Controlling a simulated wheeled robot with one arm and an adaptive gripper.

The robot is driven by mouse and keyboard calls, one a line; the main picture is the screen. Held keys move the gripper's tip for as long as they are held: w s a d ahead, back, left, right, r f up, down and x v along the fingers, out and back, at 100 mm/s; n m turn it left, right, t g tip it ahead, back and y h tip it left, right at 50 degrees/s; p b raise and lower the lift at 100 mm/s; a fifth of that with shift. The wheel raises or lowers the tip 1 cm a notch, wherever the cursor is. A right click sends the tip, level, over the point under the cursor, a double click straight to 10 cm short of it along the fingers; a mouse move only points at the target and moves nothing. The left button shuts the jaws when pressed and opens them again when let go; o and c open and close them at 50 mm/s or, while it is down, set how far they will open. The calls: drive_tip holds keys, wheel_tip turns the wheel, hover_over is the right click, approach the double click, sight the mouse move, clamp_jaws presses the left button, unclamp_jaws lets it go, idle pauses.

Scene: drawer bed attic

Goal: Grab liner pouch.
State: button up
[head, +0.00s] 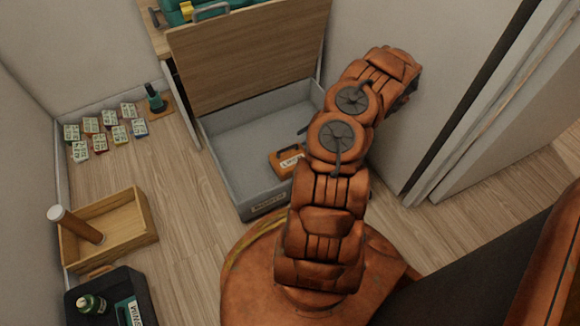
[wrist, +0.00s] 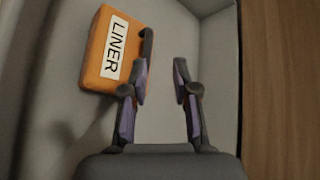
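The liner pouch (wrist: 101,50) is orange with a white label reading "LINER" and a dark handle on its right side in the wrist view. It lies in the grey drawer, and it also shows in the head view (head: 287,164), partly hidden by my arm. My gripper (wrist: 162,68) is open, its two fingers apart with only grey drawer floor seen between them. The left finger is close to the pouch's handle and overlaps it in the picture; I cannot tell whether they touch.
The grey drawer (head: 226,172) has raised walls around the pouch, with a wooden panel (head: 250,45) behind it. A wooden tray (head: 148,214) with a brown cylinder (head: 76,226), a black bin (head: 72,298) and several small cards stand at left. Floor between is clear.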

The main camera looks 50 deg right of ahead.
sight(289, 149)
drive_tip(key=w+a+f+b, duration=0.1)
drive_tip(key=f, duration=0.1)
drive_tip(key=a+f+b, duration=0.1)
drive_tip(key=f+b, duration=0.1)
drive_tip(key=w+a+f+b, duration=0.1)
drive_tip(key=f, duration=0.1)
drive_tip(key=shift+w+a, duration=0.2)
drive_tip(key=shift+w, duration=0.15)
drive_tip(key=shift+w+a+f+b, duration=0.1)
drive_tip(key=shift+w+a+b, duration=0.2)
drive_tip(key=shift+b, duration=0.1)
drive_tip(key=shift+c, duration=0.2)
clamp_jaws()
